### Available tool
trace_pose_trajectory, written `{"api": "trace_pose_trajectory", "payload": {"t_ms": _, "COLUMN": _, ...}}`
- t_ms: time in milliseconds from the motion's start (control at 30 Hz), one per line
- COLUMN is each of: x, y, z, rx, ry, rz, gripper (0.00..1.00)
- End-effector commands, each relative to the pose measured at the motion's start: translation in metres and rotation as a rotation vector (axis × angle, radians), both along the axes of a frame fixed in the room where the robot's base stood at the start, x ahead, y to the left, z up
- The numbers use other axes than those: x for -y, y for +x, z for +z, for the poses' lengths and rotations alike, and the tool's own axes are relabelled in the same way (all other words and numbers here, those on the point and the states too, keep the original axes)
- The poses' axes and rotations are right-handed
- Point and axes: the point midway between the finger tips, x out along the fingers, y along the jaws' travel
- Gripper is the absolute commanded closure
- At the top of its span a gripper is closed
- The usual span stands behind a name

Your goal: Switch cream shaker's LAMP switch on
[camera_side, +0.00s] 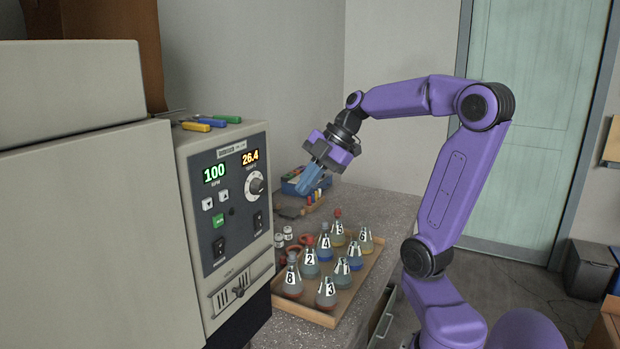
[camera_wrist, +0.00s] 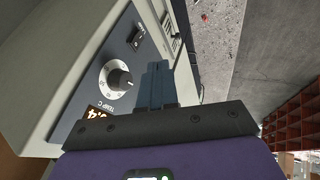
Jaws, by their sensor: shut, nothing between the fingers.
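The cream shaker (camera_side: 225,311) stands at the left, its dark control panel facing right. The panel has two black rocker switches: one lower left (camera_side: 219,247) and one at the right below the dial (camera_side: 258,221). Their labels are too small to read, so I cannot tell which is LAMP, nor their positions. The wrist view shows one rocker switch (camera_wrist: 136,35) beside the temperature dial (camera_wrist: 117,79). My gripper (camera_side: 302,192) is shut and empty, its blue fingers pointing down and left, in the air right of the panel and apart from it. It also shows in the wrist view (camera_wrist: 155,66).
A wooden tray (camera_side: 344,309) of numbered flasks stands on the bench in front of the shaker. A blue box (camera_side: 292,187) and small coloured items lie behind. Screwdrivers (camera_side: 197,126) lie on the shaker's top. A vent slider (camera_side: 238,291) sits low on its front.

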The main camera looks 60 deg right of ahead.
Motion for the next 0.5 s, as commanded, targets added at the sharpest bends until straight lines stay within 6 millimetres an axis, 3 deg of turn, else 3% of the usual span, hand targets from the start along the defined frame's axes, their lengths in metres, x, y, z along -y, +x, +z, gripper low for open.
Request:
{"api": "trace_pose_trajectory", "payload": {"t_ms": 200, "x": 0.0047, "y": -0.0055, "z": 0.0100, "rx": 0.000, "ry": -0.002, "rz": -0.001, "gripper": 1.00}}
{"api": "trace_pose_trajectory", "payload": {"t_ms": 500, "x": 0.0046, "y": -0.0058, "z": 0.0101, "rx": 0.000, "ry": -0.001, "rz": 0.000, "gripper": 1.00}}
